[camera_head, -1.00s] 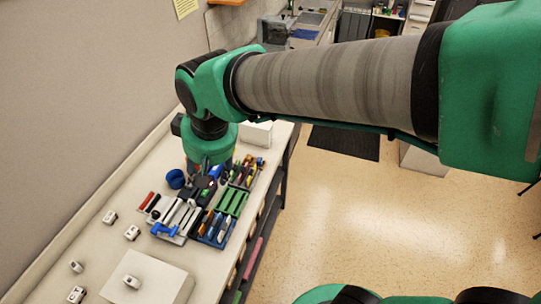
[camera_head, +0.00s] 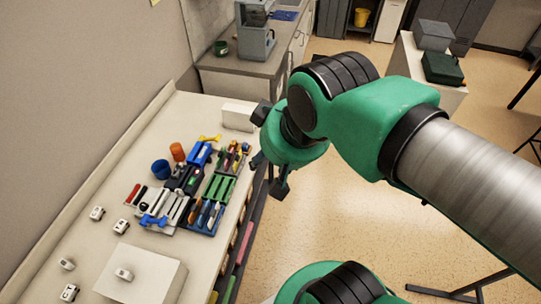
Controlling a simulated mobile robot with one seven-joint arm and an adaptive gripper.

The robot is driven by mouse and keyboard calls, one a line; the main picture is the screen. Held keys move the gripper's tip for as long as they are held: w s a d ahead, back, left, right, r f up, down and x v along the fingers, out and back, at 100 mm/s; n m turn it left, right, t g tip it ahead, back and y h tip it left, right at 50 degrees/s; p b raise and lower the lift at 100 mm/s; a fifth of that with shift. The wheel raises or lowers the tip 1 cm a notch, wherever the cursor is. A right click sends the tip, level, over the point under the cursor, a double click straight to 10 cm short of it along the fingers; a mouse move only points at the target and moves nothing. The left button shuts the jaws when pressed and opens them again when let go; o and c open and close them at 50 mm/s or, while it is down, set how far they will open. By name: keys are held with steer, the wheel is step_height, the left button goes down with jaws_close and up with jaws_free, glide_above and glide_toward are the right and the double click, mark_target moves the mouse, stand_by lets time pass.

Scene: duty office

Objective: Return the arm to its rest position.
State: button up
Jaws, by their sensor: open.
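My green and grey arm (camera_head: 385,115) reaches in from the right side of the view. My gripper (camera_head: 268,175) is at its end, by the right edge of the workbench (camera_head: 95,170), apart from the tools on it. Its dark fingers are spread and nothing shows between them. Part of the gripper is hidden behind the green wrist.
The bench holds a tool tray (camera_head: 205,218) with several tools, a blue cup (camera_head: 160,168), an orange cup (camera_head: 177,152) and a white box (camera_head: 140,275). A coffee machine (camera_head: 255,35) stands on the far counter.

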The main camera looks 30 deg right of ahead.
step_height(320, 180, down, 14)
steer(key=b, duration=1.4)
steer(key=shift+f, duration=0.15)
steer(key=shift+o, duration=0.7)
